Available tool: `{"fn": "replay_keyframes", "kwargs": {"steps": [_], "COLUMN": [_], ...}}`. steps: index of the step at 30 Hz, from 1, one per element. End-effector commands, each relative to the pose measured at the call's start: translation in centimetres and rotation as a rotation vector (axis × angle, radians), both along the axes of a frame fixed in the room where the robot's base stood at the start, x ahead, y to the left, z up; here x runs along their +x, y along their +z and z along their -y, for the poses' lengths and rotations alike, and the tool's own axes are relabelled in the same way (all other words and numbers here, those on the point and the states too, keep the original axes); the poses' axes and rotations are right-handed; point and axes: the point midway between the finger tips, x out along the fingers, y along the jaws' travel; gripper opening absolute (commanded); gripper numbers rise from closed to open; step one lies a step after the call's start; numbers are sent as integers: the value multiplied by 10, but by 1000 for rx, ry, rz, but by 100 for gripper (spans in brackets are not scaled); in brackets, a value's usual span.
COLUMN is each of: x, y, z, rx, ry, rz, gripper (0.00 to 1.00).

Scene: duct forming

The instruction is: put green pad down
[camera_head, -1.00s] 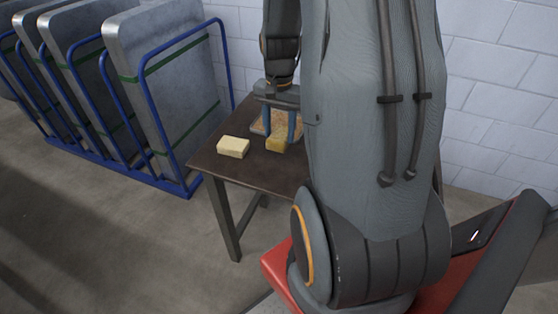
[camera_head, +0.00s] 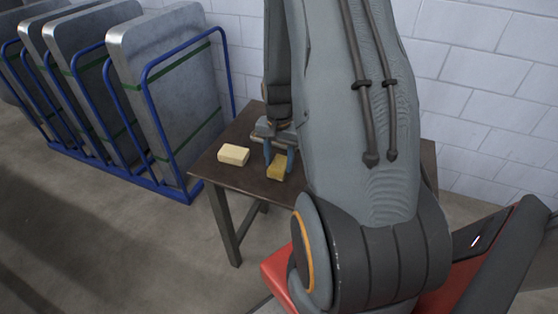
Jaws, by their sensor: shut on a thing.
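The pad (camera_head: 275,173) in my gripper looks olive-yellow rather than clearly green. My gripper (camera_head: 280,163) has its blue fingers pointing down and is shut on this pad, low over the dark table (camera_head: 238,179). I cannot tell whether the pad touches the tabletop. A pale cream block (camera_head: 233,154) lies on the table to the left, apart from the pad. My arm hides the right part of the table.
A blue rack (camera_head: 178,190) with large grey slabs (camera_head: 175,80) stands on the floor at the left. A white block wall (camera_head: 480,90) is behind the table. The table's front left corner is clear.

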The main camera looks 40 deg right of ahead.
Motion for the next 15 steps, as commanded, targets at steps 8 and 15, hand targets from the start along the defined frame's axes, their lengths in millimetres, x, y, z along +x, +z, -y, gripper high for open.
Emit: {"fn": "replay_keyframes", "kwargs": {"steps": [8,15], "x": [0,0], "y": [-3,-2], "z": [0,0], "rx": [0,1], "ry": [0,0], "rz": [0,-1], "gripper": [58,65]}}
